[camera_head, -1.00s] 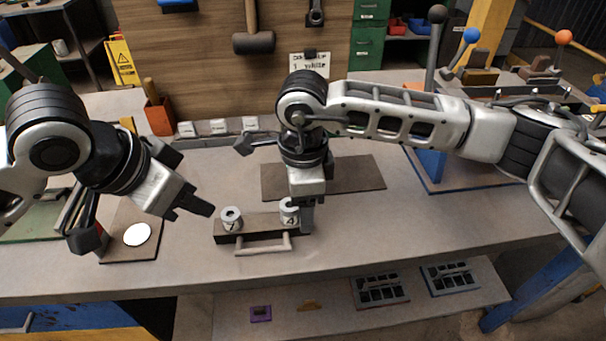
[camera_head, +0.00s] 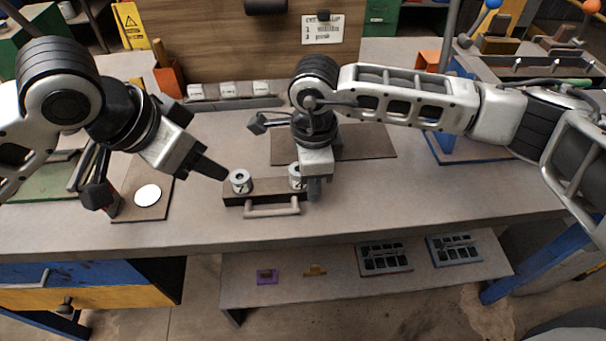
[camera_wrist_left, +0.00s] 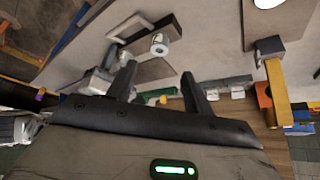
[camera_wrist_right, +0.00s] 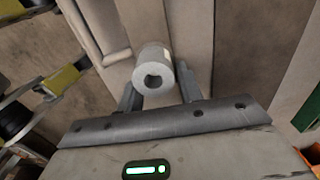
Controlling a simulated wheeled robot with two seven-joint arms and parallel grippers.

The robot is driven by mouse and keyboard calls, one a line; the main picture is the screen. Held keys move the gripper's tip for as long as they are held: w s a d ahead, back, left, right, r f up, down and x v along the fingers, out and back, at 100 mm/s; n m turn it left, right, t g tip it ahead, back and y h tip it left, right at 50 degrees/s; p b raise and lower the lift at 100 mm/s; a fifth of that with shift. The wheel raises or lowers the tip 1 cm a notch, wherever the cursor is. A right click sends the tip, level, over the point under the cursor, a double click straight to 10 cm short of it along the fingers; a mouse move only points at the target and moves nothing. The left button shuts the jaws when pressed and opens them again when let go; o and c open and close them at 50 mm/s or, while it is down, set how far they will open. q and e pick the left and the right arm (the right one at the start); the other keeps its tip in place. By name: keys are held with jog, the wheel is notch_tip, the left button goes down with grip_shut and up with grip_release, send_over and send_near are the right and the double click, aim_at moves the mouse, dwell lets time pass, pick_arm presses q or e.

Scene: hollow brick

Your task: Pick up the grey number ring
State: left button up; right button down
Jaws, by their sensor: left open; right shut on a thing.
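Two pale grey number rings stand on a dark block with a handle in the head view. The left ring (camera_head: 241,182) is free, and a dark mark like a 7 shows on it. The right ring (camera_head: 296,177) is beside my right gripper (camera_head: 313,187). The right wrist view shows this ring (camera_wrist_right: 153,68) upright between the fingers of my right gripper (camera_wrist_right: 157,92), which is shut on it. My left gripper (camera_head: 220,173) is open, empty and just left of the left ring. In the left wrist view, a ring (camera_wrist_left: 160,43) shows beyond the open fingers (camera_wrist_left: 160,82).
The dark block (camera_head: 232,199) has a light handle (camera_head: 272,210) on its front side. A mat with a white disc (camera_head: 148,195) lies to the left. A brown mat (camera_head: 365,143) lies behind my right gripper. Three pale cubes (camera_head: 228,89) stand at the back.

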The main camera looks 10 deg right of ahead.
pick_arm(q)
jog(key=m, duration=0.3)
notch_tip(320, 180, up, 5)
jog(key=m+g+y, duration=0.2)
jog(key=m+y, duration=0.1)
jog(key=m, duration=2.4)
send_over(239, 177)
notch_tip(239, 177, down, 14)
jog(key=m+g+y, duration=0.1)
jog(key=m, duration=0.3)
jog(key=shift+y, duration=0.3)
jog(key=c, duration=1.1)
